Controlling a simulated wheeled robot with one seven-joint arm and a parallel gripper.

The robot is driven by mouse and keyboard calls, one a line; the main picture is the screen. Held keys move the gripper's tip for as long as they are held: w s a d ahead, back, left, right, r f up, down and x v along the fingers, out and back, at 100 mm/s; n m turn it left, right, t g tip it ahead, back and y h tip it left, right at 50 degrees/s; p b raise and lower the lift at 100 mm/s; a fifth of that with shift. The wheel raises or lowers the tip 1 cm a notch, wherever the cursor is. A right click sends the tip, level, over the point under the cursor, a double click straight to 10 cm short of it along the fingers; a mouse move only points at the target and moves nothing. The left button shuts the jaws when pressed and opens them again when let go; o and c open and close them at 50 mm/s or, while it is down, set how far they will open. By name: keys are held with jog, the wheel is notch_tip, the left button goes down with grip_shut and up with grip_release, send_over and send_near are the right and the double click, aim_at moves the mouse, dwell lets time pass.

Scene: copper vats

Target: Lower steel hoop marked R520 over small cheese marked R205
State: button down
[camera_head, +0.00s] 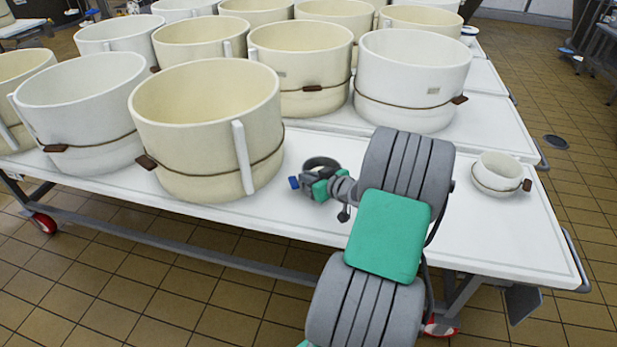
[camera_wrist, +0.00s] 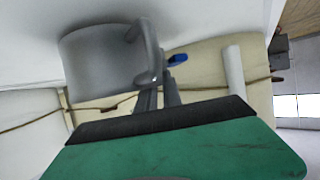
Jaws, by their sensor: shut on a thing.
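My gripper (camera_head: 309,181) is over the near part of the white table, shut on a small grey steel hoop (camera_head: 322,164). In the wrist view the hoop (camera_wrist: 95,70) is a smooth grey cylinder, with the gripper fingers (camera_wrist: 160,88) at its side. A blue piece (camera_head: 294,182) shows beside the grip. I cannot tell whether the hoop touches the table or hangs just above it. A small white round form (camera_head: 494,180) with a cord and brown tag stands alone at the right, apart from the hoop. No R520 or R205 marking is readable, and I cannot make out a cheese for certain.
A large cream vat (camera_head: 205,150) stands close left of my gripper. A large white vat (camera_head: 411,85) stands behind it, among several others. The white table (camera_head: 490,238) is clear around the small form. The tiled floor (camera_head: 575,190) lies beyond the right edge.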

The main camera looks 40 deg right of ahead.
jog(key=c, duration=1.4)
grip_release()
jog(key=shift+c, duration=0.2)
notch_tip(320, 180, up, 7)
jog(key=p, duration=0.4)
